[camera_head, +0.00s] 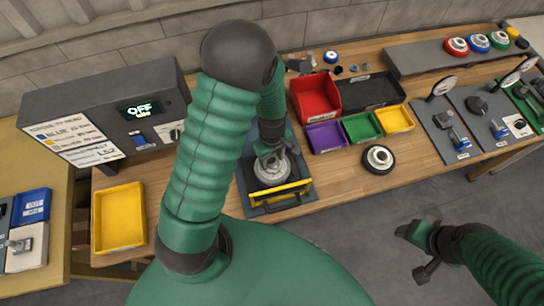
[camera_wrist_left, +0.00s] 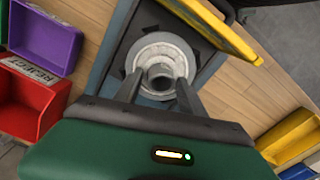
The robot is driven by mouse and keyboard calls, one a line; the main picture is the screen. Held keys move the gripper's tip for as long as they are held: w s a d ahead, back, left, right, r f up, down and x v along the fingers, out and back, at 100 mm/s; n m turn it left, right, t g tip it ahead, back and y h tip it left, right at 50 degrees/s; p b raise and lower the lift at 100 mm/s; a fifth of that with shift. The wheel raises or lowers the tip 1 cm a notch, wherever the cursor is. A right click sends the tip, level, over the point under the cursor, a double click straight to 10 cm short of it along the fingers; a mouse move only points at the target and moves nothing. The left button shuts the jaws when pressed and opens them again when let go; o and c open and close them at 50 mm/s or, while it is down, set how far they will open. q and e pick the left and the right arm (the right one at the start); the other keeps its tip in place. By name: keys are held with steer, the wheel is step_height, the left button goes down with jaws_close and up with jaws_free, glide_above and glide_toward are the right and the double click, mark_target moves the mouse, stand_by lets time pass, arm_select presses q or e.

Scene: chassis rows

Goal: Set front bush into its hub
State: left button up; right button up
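A round pale metal hub (camera_wrist_left: 160,62) sits in a grey fixture (camera_wrist_left: 117,75) with a yellow bar (camera_wrist_left: 217,25). A short grey bush-like ring (camera_wrist_left: 160,76) stands at the hub's middle, its bore facing up. The hub also shows in the head view (camera_head: 270,171), partly hidden by my left gripper (camera_head: 271,154). In the left wrist view, my left gripper (camera_wrist_left: 159,90) has its two fingers apart, one on each side of the ring; contact is not clear. My right gripper (camera_head: 415,247) has its fingers apart and is empty, away from the bench.
Another metal hub on a black disc (camera_head: 378,159) lies right of the fixture. Red (camera_head: 316,98), purple (camera_head: 326,137), green (camera_head: 362,127) and yellow (camera_head: 395,119) bins stand behind it. A control box reading OFF (camera_head: 104,108) and a yellow tray (camera_head: 119,218) are left.

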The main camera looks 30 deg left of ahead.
arm_select(q)
steer(key=shift+o, duration=0.9)
steer(key=shift+a, duration=0.1)
step_height(320, 180, up, 17)
glide_above(274, 169)
steer(key=w+a, duration=0.2)
steer(key=shift+s+f, duration=0.15)
steer(key=shift+s, duration=0.05)
steer(key=s+d+f+m+t+b, duration=0.2)
steer(key=s+d+f+m, duration=0.2)
steer(key=m, duration=0.9)
steer(key=shift+s+d+f+m+t, duration=0.35)
steer(key=shift+d+f, duration=0.25)
steer(key=shift+f, duration=0.3)
steer(key=shift+w, duration=0.1)
